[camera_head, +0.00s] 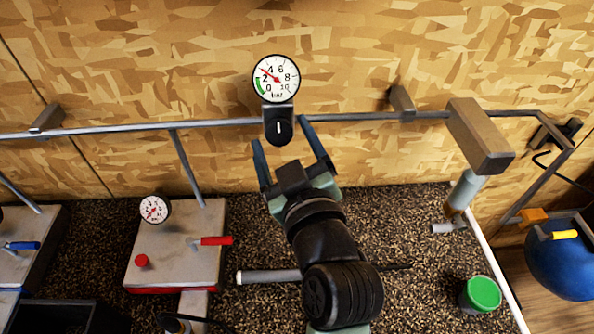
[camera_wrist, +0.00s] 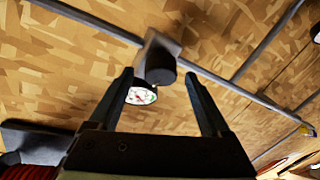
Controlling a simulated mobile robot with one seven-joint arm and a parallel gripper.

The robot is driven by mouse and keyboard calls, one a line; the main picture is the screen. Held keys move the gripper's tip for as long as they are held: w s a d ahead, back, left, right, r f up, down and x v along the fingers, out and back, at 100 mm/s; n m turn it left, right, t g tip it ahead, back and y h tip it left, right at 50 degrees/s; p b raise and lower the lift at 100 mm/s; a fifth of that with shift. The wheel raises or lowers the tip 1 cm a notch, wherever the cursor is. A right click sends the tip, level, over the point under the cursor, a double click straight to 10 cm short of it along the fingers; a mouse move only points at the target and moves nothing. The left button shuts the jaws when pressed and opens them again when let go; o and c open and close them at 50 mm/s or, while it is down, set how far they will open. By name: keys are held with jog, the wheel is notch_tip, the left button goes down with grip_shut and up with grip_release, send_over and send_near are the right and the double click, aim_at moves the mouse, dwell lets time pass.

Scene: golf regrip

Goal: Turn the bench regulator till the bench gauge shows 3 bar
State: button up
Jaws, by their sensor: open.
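The bench gauge (camera_head: 276,79) is a round white dial on the wall, marked 0 to 10, with a red needle pointing up-left between 2 and 4. Below it is the bench regulator (camera_head: 279,130), a black knob with an upright white mark. My gripper (camera_head: 281,131) is open, with one finger on each side of the knob; a gap shows on both sides. In the wrist view, the knob (camera_wrist: 160,72) is between and beyond the fingertips (camera_wrist: 158,76).
A grey rail (camera_head: 360,117) runs along the wall at the knob's height. On the bench, a grey unit (camera_head: 175,250) carries a smaller gauge (camera_head: 155,209) and a red lever (camera_head: 215,240). A green-lidded can (camera_head: 483,294) stands at right, beside a blue tank (camera_head: 562,262).

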jog(key=p+v, duration=0.1)
jog(key=v, duration=1)
jog(key=shift+s, duration=0.4)
jog(key=shift+d, duration=0.1)
jog(key=w+a+r+m+t+h, duration=0.1)
jog(key=w+r+t, duration=0.15)
jog(key=r, duration=0.75)
jog(key=w+r+m+t, duration=0.2)
jog(key=r+t, duration=0.1)
jog(key=r, duration=0.6)
jog(key=s+a+r+m+t+h, duration=0.1)
jog(key=s+r+m+t, duration=0.1)
jog(key=r, duration=0.6)
jog(key=s+a+r+m+t+h, duration=0.1)
jog(key=s+r+m+t, duration=0.1)
jog(key=r, duration=0.7)
jog(key=shift+s+r+t+h, duration=0.2)
jog(key=shift+s+t+h, duration=0.1)
jog(key=shift+s+t, duration=0.15)
jog(key=shift+w, duration=0.1)
